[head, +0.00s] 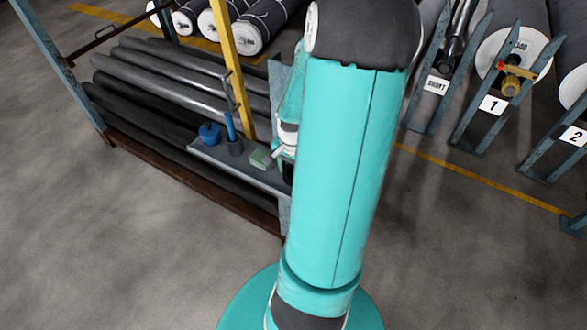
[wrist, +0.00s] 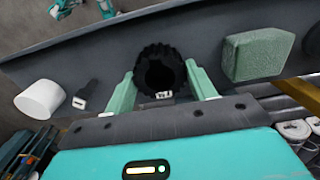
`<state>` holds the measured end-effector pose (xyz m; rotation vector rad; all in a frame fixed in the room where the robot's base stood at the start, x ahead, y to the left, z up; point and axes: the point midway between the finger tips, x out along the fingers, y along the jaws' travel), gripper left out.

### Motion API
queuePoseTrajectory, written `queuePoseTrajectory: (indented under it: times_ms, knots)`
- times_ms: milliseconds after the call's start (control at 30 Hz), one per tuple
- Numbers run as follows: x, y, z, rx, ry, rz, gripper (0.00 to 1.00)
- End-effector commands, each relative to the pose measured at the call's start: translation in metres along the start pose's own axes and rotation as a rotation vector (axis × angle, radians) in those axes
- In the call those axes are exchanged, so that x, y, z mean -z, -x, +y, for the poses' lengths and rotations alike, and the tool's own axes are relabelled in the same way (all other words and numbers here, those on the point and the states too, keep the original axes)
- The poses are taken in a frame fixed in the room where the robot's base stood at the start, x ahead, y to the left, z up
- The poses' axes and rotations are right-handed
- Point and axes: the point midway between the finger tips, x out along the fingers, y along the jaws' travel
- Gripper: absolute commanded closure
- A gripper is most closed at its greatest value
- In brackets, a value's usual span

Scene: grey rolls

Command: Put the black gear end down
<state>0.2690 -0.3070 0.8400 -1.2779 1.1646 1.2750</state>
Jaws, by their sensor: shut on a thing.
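The black gear end (wrist: 160,66), a ribbed black ring with a dark hollow middle, sits between the two pale green fingers in the wrist view. My gripper (wrist: 160,76) is shut on it. It is over or against a grey metal shelf (wrist: 205,38); I cannot tell whether the gear touches that surface. In the head view my gripper is mostly hidden behind my teal arm, beside the right end of the shelf (head: 225,162). I cannot make out the gear clearly there.
A green block (wrist: 258,53) is right of the gear; a white cylinder (wrist: 40,98) and small black piece (wrist: 86,94) are left. The head view shows a blue item (head: 209,133), a yellow post (head: 229,70), dark rolls (head: 180,80) and numbered roll stands (head: 490,105).

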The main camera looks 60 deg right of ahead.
Motion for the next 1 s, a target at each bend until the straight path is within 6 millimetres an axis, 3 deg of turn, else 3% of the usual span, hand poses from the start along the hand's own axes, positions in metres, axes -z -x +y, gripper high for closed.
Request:
queuePoseTrajectory:
  times_ms: [67, 100, 200, 467, 633, 1000]
  knots:
    - [0.0, 0.0, 0.0, 0.0, 0.0, 0.0, 0.95]
    - [0.0, 0.0, 0.0, 0.0, 0.0, -0.001, 0.41]
    - [0.0, 0.0, 0.0, -0.001, 0.0, -0.001, 0.23]
    - [0.0, 0.001, 0.0, -0.001, 0.0, 0.0, 0.23]
    - [0.001, 0.011, 0.0, -0.002, 0.001, 0.003, 0.23]
    - [0.001, 0.083, 0.0, 0.0, 0.0, 0.006, 0.23]
